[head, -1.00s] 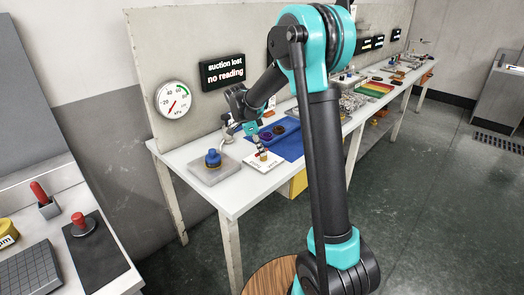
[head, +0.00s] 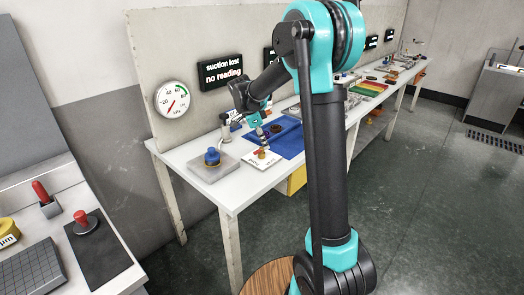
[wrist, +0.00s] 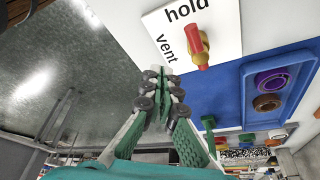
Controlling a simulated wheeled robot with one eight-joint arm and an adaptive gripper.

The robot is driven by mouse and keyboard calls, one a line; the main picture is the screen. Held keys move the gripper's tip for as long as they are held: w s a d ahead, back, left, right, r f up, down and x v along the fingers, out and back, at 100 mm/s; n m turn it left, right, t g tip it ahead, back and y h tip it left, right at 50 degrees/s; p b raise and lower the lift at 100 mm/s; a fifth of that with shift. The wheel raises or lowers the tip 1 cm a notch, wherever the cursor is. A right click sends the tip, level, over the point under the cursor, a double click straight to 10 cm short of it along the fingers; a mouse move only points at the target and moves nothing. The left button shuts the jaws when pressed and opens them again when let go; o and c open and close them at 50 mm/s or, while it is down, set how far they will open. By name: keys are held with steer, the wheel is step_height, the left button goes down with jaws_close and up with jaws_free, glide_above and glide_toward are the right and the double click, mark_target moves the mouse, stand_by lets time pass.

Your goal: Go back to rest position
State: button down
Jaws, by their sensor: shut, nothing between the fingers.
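My gripper (head: 263,138) is over the white bench, just above and behind the valve plate in the head view. In the wrist view my gripper (wrist: 162,92) has its fingers together with nothing between them. The white valve plate (wrist: 225,18), marked "hold" and "vent", lies beside the fingertips. On it is a brass valve with a red handle (wrist: 196,44), apart from the fingers in the picture. The valve (head: 262,154) also shows small in the head view. My upper arm crosses the middle of the head view and hides part of the bench.
A blue-topped piece (head: 212,157) stands on a grey plate (head: 205,174). A blue tray (wrist: 235,85) holds a purple ring (wrist: 271,81) and a brown ring (wrist: 267,102). A dial (head: 171,99) and a display (head: 221,73) reading "suction lost no reading" are on the back panel.

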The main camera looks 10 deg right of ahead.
step_height(320, 180, up, 7)
steer(key=w+a, duration=0.1)
steer(key=w, duration=0.1)
steer(key=s+d+f+n+t+y, duration=0.1)
steer(key=s+f+n, duration=0.4)
steer(key=s, duration=0.5)
steer(key=s+d+f+n+t+y, duration=0.1)
steer(key=s+d+f+n, duration=0.2)
steer(key=s, duration=0.7)
steer(key=s+d+f+n+t+y, duration=0.2)
steer(key=s+d+f+n, duration=0.1)
steer(key=s+f+n, duration=0.4)
steer(key=s+n, duration=0.2)
steer(key=s, duration=0.1)
steer(key=shift+s+f+n, duration=0.3)
steer(key=shift+f, duration=0.05)
